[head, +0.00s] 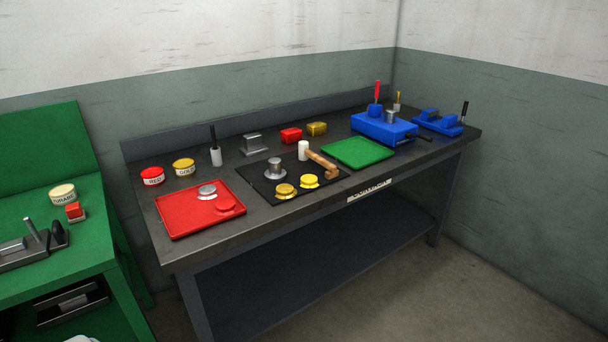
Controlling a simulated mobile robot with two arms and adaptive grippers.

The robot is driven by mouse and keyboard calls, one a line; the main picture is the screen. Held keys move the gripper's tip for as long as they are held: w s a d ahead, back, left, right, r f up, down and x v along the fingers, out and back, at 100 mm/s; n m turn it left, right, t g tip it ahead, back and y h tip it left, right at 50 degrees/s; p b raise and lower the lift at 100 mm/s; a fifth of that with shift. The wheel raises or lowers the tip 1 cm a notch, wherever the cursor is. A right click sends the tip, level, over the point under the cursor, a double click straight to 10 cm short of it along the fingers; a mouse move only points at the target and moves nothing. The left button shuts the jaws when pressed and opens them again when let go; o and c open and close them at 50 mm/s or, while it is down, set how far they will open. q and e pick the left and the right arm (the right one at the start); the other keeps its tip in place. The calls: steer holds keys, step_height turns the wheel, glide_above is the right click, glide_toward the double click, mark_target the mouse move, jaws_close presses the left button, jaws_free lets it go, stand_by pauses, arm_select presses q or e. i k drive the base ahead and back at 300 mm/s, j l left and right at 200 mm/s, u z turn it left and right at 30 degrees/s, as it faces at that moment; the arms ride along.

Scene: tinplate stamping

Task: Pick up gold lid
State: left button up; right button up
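Two gold, round, lid-like pieces lie at the front of a black mat (262,186) on the dark workbench. The left gold piece (285,191) is nearer the front edge, and the right gold piece (309,181) is a little further back. A yellow-gold round tin (184,167) with a white label stands behind the red tray. I cannot tell for certain which gold piece is the named lid.
A red tray (171,228) holds silver and red round pieces. A metal stamp (275,168) and a hammer (320,160) are on the mat. A green tray (359,153) and a blue fixture (382,128) stand right. A green bench (60,249) is left.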

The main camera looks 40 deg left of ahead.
mark_target(282, 191)
steer(key=i+u, duration=0.4)
steer(key=i+l+u, duration=0.2)
steer(key=u, duration=0.15)
steer(key=i+l+u, duration=0.25)
steer(key=u, duration=0.15)
steer(key=i+l+u, duration=0.4)
steer(key=k+j, duration=0.05)
